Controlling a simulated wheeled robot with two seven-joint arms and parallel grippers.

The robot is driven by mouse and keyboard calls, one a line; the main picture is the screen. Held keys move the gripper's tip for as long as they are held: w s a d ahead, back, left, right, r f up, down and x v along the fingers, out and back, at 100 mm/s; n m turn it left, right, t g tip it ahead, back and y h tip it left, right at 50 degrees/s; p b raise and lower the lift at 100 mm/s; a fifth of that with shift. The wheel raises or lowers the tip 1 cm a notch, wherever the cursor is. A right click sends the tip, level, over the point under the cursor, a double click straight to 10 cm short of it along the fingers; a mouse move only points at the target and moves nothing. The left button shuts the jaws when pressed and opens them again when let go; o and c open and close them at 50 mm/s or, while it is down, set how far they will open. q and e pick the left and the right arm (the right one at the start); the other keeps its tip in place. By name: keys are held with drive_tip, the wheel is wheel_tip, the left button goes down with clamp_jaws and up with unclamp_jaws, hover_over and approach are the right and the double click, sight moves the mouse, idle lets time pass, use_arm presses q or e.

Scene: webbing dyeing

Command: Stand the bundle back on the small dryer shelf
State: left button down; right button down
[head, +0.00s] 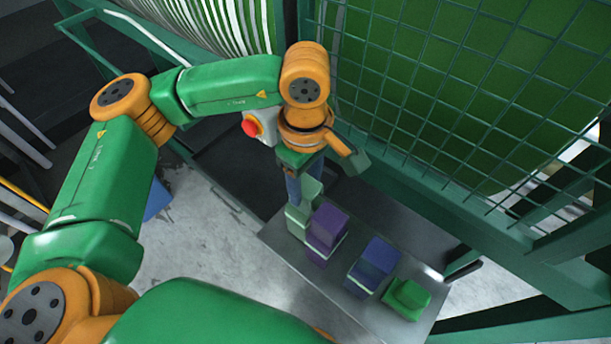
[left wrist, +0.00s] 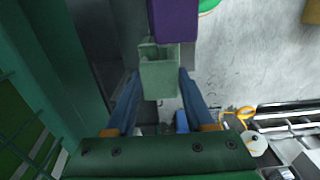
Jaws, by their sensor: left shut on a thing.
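A pale green bundle (head: 298,217) is upright at the far left end of the small grey dryer shelf (head: 322,283). My left gripper (head: 305,187) comes down from above with its blue fingers on either side of this bundle. In the left wrist view the pale green bundle (left wrist: 159,76) sits between the two fingers of my left gripper (left wrist: 159,84), which is shut on it. The finger and arm hide part of the bundle in the head view. I cannot tell whether its base touches the shelf. My right gripper is not in view.
A purple bundle (head: 325,232) stands close beside the pale green one. A blue bundle (head: 372,267) and a low green bundle (head: 407,298) follow along the shelf. A green mesh guard (head: 440,90) rises behind. A red button (head: 250,127) is near my left arm.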

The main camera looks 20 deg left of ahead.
use_arm(q)
drive_tip(key=shift+f, duration=0.2)
drive_tip(key=shift+c, duration=1.4)
unclamp_jaws()
drive_tip(key=shift+r, duration=0.5)
wheel_tip(320, 180, up, 6)
drive_tip(key=shift+r+b, duration=0.2)
drive_tip(key=shift+b, duration=0.85)
wheel_tip(320, 180, up, 5)
drive_tip(key=shift+p, duration=0.5)
